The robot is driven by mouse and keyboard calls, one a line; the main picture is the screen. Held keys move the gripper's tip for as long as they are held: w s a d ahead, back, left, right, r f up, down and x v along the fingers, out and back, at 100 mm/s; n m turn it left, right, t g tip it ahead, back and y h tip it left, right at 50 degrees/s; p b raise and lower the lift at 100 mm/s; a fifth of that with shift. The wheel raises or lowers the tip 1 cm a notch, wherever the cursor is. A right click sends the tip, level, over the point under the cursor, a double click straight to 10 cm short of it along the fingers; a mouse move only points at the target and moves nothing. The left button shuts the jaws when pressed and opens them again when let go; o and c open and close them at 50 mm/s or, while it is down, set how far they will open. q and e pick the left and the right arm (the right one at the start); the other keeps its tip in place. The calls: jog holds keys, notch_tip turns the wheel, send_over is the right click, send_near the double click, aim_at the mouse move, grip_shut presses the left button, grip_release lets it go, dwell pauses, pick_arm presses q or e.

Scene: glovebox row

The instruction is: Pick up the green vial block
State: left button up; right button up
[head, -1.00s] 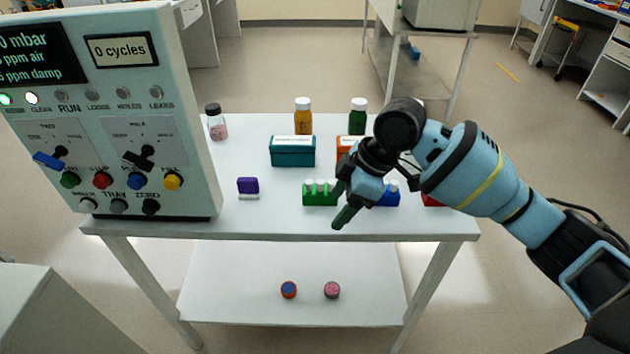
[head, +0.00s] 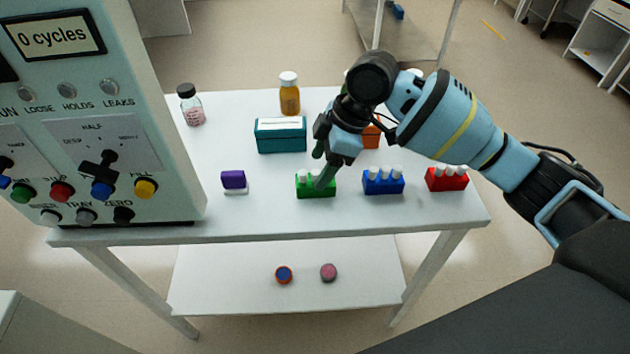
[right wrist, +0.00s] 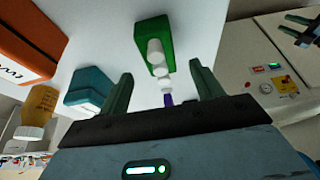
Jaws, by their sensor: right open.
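The green vial block (head: 316,188) stands on the white table near its front edge, with white-capped vials in its top. My right gripper (head: 322,168) is just above and behind it, pointing down, and its finger hides part of the block's top. In the right wrist view the green block (right wrist: 152,42) lies beyond the two open fingertips (right wrist: 160,80), roughly between them in the picture. The fingers are open and nothing is held. I cannot tell whether a finger touches the block. My left gripper is not clearly in view.
A blue vial block (head: 383,183) and a red one (head: 446,179) stand to the right. A purple-and-white item (head: 234,181) is to the left. Behind are a teal box (head: 281,137), an orange box (head: 371,136) and bottles. A control panel (head: 100,120) rises at left.

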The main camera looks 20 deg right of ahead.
aim_at(317, 172)
jog(key=shift+x, duration=2.65)
jog(key=shift+r, duration=0.1)
jog(key=c, duration=1.2)
